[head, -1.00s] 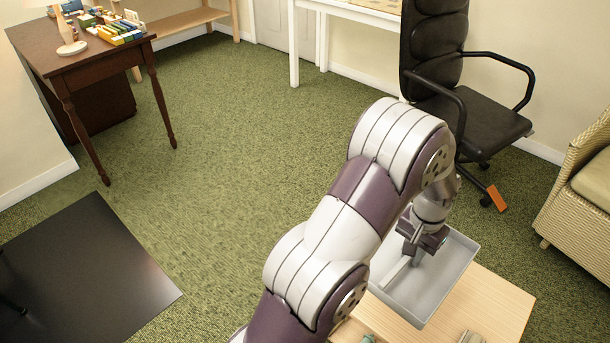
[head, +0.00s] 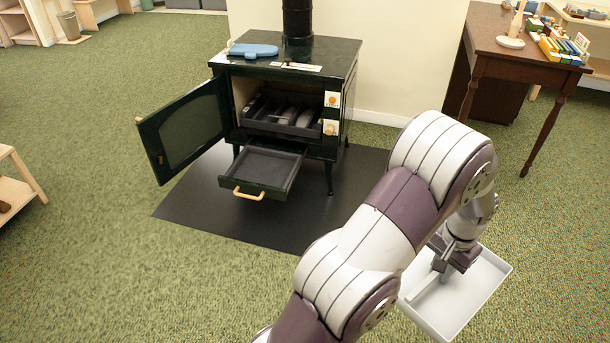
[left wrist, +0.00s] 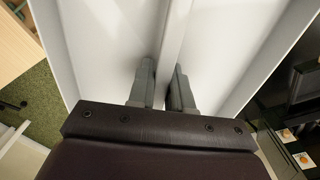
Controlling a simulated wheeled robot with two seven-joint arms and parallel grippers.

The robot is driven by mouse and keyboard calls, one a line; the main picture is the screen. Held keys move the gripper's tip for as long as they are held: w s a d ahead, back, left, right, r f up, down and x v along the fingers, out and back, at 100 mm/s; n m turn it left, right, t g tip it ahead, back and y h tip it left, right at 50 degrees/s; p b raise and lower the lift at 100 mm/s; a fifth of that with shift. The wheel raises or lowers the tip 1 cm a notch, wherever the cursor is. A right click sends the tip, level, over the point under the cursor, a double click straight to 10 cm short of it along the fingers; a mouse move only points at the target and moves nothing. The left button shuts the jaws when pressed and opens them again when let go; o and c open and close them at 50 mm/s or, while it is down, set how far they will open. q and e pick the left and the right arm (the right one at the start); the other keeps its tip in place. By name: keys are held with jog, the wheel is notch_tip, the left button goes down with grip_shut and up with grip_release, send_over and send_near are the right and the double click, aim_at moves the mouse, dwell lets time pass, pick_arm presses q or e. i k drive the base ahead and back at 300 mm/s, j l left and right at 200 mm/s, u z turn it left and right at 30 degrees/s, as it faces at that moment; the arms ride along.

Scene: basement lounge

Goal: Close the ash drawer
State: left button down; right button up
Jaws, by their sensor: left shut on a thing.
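The ash drawer (head: 262,171) is pulled out below the green stove (head: 290,75). It looks empty and has a light wooden handle (head: 248,193) on its front. The stove's door (head: 187,131) with a dark pane is swung open to the left. My left gripper (head: 439,265) is at the right of the head view, well away from the drawer. It is shut on the grey tray (head: 478,297), gripping its middle divider, which also shows between the fingers in the left wrist view (left wrist: 172,40). My right gripper is not in view.
A black floor mat (head: 230,224) lies under the stove. A blue object (head: 253,50) rests on the stove top. A dark inner tray (head: 285,117) with several grey pieces sits in the firebox. A brown desk (head: 520,48) stands at the right; green carpet is free in front.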

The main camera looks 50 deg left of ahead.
aim_at(262, 173)
jog(key=i+j+u, duration=0.15)
jog(key=u, duration=0.25)
jog(key=i+j+u, duration=0.1)
jog(key=u, duration=0.35)
jog(key=i+u, duration=0.5)
jog(key=u, duration=0.35)
jog(key=i+l+u, duration=0.1)
jog(key=u, duration=0.3)
jog(key=i+l+u, duration=0.2)
jog(key=u, duration=0.2)
jog(key=i, duration=0.1)
